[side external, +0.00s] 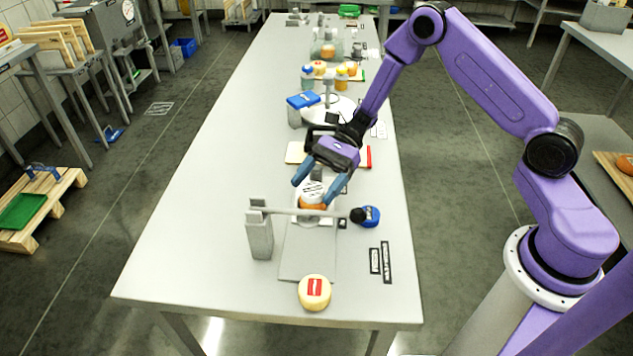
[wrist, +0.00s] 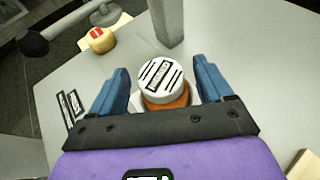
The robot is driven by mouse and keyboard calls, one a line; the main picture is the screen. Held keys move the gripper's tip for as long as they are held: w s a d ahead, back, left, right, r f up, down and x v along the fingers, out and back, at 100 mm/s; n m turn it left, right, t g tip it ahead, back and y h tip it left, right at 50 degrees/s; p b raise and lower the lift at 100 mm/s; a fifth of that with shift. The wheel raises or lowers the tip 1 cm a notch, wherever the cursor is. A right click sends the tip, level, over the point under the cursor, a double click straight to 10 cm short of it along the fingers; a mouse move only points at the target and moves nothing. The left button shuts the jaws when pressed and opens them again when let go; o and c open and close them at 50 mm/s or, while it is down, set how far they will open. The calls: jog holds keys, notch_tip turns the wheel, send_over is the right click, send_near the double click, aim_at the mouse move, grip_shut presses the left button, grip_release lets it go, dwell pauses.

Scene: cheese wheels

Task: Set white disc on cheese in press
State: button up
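The white disc (side external: 312,190) with black stripes and a label lies on top of an orange cheese (side external: 313,205), inside the press area. In the wrist view the disc (wrist: 162,78) covers most of the cheese (wrist: 168,100) and sits a little off its centre. My gripper (side external: 318,189) is above and around the disc. Its two blue fingers are spread wide, with a visible gap on each side of the disc in the wrist view (wrist: 163,90). The press (side external: 259,238) has a grey post and a horizontal bar with a black knob. The cheese's lower side is partly hidden.
A pale cheese with a red label (side external: 314,292) sits near the table's front edge. A blue-topped object (side external: 369,216) stands right of the press, near black label plates (side external: 380,262). Boards, jars and a blue-lidded box (side external: 302,101) stand farther back. The table's left side is clear.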

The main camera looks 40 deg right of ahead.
jog(key=shift+r, duration=0.15)
jog(key=v, duration=1.2)
jog(key=s+a+r+n+g+h, duration=0.2)
jog(key=s+a+r+n+h, duration=0.15)
jog(key=s+n, duration=0.35)
jog(key=s+a+r+n+g+h, duration=0.25)
jog(key=s+n+h, duration=0.25)
jog(key=s, duration=0.4)
jog(key=s+d+r+n+t+h, duration=0.1)
jog(key=s+d+n+t+h, duration=0.1)
jog(key=s+n, duration=0.5)
jog(key=s+d+r+n+t+h, duration=0.2)
jog(key=s+n+t, duration=0.3)
jog(key=n, duration=0.4)
jog(key=shift+s, duration=0.9)
